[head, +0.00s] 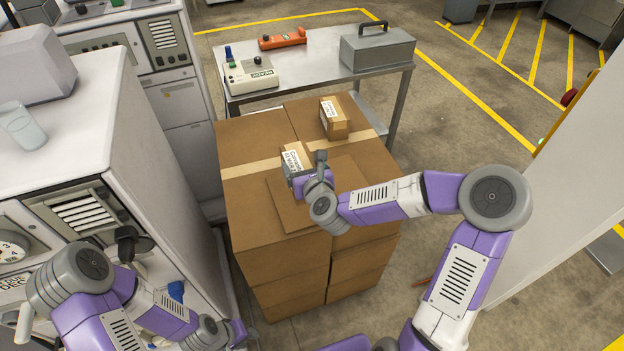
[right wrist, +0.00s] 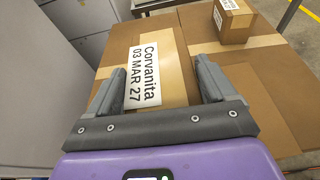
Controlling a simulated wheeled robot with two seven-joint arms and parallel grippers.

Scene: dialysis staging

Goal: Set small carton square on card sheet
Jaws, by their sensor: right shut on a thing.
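The small carton (head: 295,157), brown with a white label reading Corvanita 03 MAR 27, is between the fingers of my right gripper (head: 303,172). In the right wrist view my right gripper (right wrist: 160,85) is shut on this carton (right wrist: 172,70). The flat brown card sheet (head: 282,212) lies on top of the stacked large cartons. The held carton appears over the sheet's far-left part; whether it touches the sheet is unclear. My right gripper and forearm hide part of the sheet. My left gripper (head: 232,335) is low at the bottom edge, away from the stack; its jaws are unclear.
A second small labelled carton (head: 335,118) stands farther back on the large cartons (head: 255,150). Behind is a metal table (head: 318,78) with a grey toolbox (head: 377,48), an orange device (head: 283,40) and a white device (head: 250,75). A white machine (head: 130,150) stands close on the left.

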